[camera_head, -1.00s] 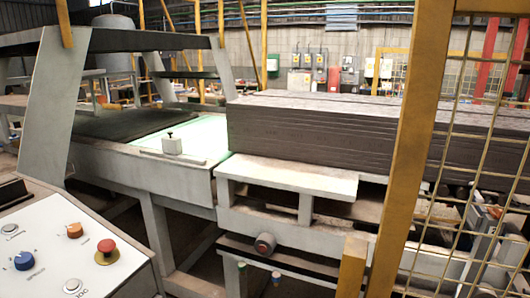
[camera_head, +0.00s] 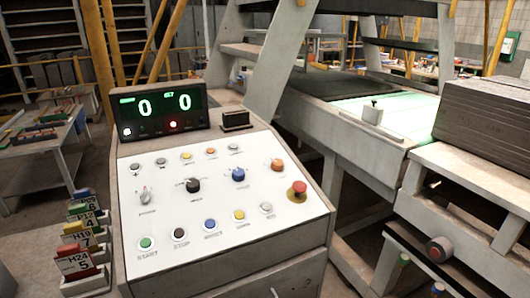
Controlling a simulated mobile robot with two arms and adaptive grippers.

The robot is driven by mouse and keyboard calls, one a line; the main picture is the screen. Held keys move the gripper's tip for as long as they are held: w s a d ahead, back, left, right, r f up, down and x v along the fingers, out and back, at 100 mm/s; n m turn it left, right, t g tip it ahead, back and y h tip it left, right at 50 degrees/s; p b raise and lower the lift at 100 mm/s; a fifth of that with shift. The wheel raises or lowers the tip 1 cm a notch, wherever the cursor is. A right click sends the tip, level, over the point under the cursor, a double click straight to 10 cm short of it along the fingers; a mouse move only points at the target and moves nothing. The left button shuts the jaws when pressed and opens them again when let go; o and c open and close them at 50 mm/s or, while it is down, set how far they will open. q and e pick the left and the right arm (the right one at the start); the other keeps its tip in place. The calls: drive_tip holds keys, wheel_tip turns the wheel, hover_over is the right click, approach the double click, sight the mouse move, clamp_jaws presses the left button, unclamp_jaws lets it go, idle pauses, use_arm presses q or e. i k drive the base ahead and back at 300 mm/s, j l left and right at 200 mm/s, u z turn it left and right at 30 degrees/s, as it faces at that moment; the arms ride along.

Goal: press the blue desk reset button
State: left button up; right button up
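The desk (camera_head: 222,205) has a sloped white panel with several buttons and knobs. A blue button (camera_head: 210,225) sits in its bottom row, between a dark button (camera_head: 180,233) on the left and a yellow button (camera_head: 239,215) on the right. The small label under it is hard to read. A blue knob (camera_head: 238,174) sits higher up on the same panel. Neither of my grippers is in view.
A display (camera_head: 164,116) showing two green zeros stands behind the panel. A red mushroom button (camera_head: 298,189) rises at the panel's right. Labelled bins (camera_head: 78,265) stand left of the desk. A machine with stacked slabs (camera_head: 485,135) is at right.

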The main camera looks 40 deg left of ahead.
sight(210, 224)
drive_tip(key=k+u, duration=0.1)
drive_tip(key=u, duration=0.3)
drive_tip(key=k+u, duration=0.15)
drive_tip(key=u, duration=0.25)
drive_tip(key=k+j+u, duration=0.2)
drive_tip(key=k+j, duration=0.15)
drive_tip(key=k, duration=0.25)
drive_tip(key=k+j+u, duration=0.25)
drive_tip(key=k+j, duration=0.2)
drive_tip(key=k, duration=0.15)
